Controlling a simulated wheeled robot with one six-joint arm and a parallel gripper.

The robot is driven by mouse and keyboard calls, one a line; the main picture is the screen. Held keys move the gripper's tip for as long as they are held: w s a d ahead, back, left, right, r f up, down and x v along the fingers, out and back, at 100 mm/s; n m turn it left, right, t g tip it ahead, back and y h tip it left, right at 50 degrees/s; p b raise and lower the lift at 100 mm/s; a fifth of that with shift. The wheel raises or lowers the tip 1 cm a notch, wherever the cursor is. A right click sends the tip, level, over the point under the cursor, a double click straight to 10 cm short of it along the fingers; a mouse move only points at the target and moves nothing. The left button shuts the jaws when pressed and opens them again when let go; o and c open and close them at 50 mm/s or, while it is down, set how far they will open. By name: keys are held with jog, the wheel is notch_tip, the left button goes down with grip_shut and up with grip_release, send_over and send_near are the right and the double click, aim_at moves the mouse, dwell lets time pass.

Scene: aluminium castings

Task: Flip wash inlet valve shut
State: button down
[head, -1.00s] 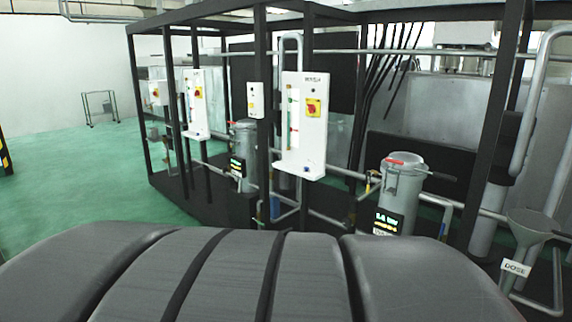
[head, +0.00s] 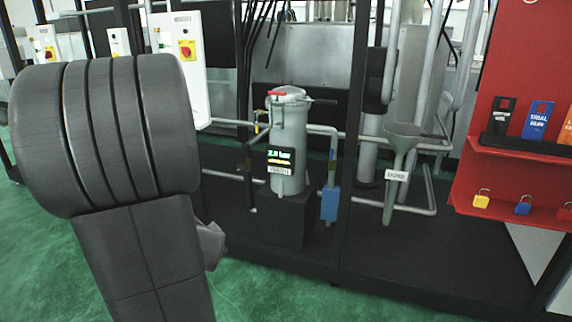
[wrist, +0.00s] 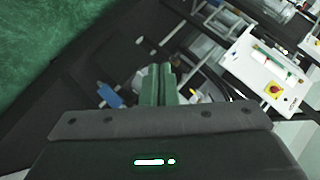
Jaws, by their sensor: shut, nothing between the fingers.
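No part is clearly labelled as the wash inlet valve, so I cannot tell which one it is. A small yellow valve fitting (head: 258,127) sits on the pipe left of the grey filter canister (head: 289,140). A blue part (head: 330,204) stands on the pipe right of the canister. In the wrist view, a blue part (wrist: 110,96) lies left of my gripper (wrist: 158,70); I cannot tell if it is the same one. My gripper's fingers are together and empty, apart from the blue part. In the head view my arm hides the gripper.
A white panel (head: 196,90) with a red and yellow switch (head: 187,51) stands behind my arm. A grey funnel (head: 402,140) is right of the canister. A red board (head: 500,95) with padlocks stands at the right. Black frame posts (head: 360,85) stand between. Green floor is open in front.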

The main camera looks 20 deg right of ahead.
jog(key=w+d+f+m+t+h+b, duration=0.1)
jog(key=w+d+f+m+h+b, duration=0.1)
jog(key=w+f+m+h+b, duration=0.2)
jog(key=w+d+f+m+t+h+b, duration=0.1)
jog(key=w+d+f+m+h+b, duration=0.2)
jog(key=m+h+b, duration=0.3)
jog(key=w+m+h, duration=0.1)
jog(key=m, duration=0.3)
jog(key=shift+w+d+f, duration=0.15)
jog(key=shift+d+f, duration=0.2)
